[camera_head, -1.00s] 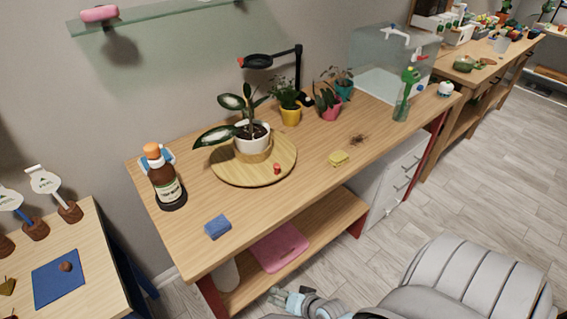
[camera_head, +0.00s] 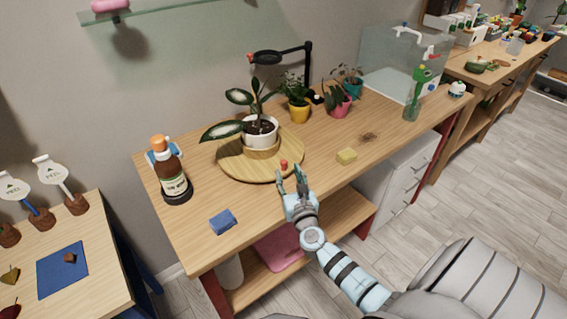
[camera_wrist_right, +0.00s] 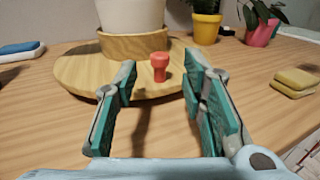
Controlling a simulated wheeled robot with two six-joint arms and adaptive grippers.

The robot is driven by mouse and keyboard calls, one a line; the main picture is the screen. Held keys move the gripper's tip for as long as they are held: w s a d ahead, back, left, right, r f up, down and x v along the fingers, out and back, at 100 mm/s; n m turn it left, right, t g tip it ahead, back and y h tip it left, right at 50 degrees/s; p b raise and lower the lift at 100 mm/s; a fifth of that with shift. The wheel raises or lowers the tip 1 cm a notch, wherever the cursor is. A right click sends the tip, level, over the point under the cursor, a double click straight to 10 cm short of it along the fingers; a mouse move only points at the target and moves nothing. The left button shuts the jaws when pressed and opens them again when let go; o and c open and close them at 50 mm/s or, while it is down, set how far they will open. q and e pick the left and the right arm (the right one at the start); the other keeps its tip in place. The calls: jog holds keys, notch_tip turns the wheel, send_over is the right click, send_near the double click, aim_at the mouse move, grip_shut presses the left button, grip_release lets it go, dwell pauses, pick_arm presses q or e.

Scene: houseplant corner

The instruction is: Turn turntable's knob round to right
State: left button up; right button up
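The round wooden turntable (camera_head: 232,167) lies on the workbench, with a potted plant in a white pot (camera_head: 262,132) standing on it. Its red knob (camera_head: 284,164) stands upright near the turntable's front right rim. My right gripper (camera_head: 290,177) is at the bench's front edge, just in front of the knob. In the right wrist view the open fingers (camera_wrist_right: 160,88) point towards the knob (camera_wrist_right: 160,67), which shows between and beyond the fingertips, untouched. The turntable's rim (camera_wrist_right: 75,75) also shows there. My left gripper is not in view.
A brown bottle (camera_head: 172,175) and a blue sponge (camera_head: 223,222) are on the bench left of the gripper. A yellow sponge (camera_head: 347,156) lies to the right. A black lamp (camera_head: 307,70) and small potted plants stand behind. Bare wood lies between the turntable and the yellow sponge.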

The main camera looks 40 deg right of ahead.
aim_at(285, 165)
jog(key=x, duration=0.2)
jog(key=b+x, duration=0.1)
jog(key=x, duration=0.2)
jog(key=shift+w+f, duration=0.2)
jog(key=shift+f, duration=0.05)
jog(key=shift+w+d+r, duration=0.1)
jog(key=shift+w+d, duration=0.15)
jog(key=shift+w, duration=0.15)
grip_shut()
